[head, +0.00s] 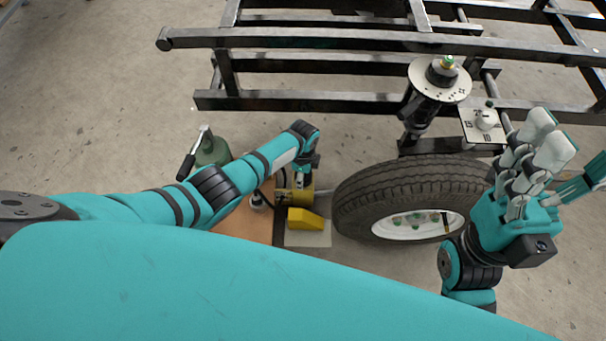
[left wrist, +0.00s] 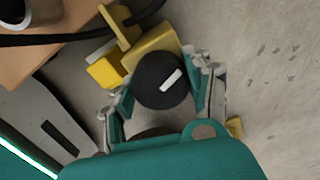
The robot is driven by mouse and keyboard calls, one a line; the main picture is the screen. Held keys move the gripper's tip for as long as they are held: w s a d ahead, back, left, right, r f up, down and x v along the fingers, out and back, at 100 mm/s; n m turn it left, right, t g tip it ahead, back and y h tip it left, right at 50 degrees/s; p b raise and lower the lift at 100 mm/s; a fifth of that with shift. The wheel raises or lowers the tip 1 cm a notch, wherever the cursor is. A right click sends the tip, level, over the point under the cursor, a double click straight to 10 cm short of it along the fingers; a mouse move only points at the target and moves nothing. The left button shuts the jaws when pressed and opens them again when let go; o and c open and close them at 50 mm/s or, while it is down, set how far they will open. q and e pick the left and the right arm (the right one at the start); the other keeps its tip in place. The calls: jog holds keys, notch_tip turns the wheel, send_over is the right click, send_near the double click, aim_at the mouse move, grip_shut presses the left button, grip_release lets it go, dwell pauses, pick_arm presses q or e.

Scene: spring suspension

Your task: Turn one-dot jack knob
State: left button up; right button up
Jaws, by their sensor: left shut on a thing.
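A round black knob (left wrist: 163,80) with a white bar mark shows in the left wrist view, in front of a yellow jack body (left wrist: 150,50). My left gripper (left wrist: 160,92) is shut on the knob, with a finger on each side of it. In the head view my left gripper (head: 304,168) reaches down beside the yellow jack (head: 297,194), and the knob is hidden there. I cannot make out any dot marking. My right gripper (head: 545,165) is raised at the right, its fingers apart and empty, away from the jack.
A tyre (head: 365,195) lies right of the jack. A yellow wedge (head: 305,219) sits on a pale plate in front of it. A black frame (head: 300,102) with a round disc (head: 440,82) stands behind. A green canister (head: 213,150) stands at left. Floor at far left is clear.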

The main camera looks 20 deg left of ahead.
dwell(0.3)
pick_arm(q)
jog(key=o, duration=1.2)
notch_tip(320, 180, up, 12)
jog(key=shift+w, duration=0.1)
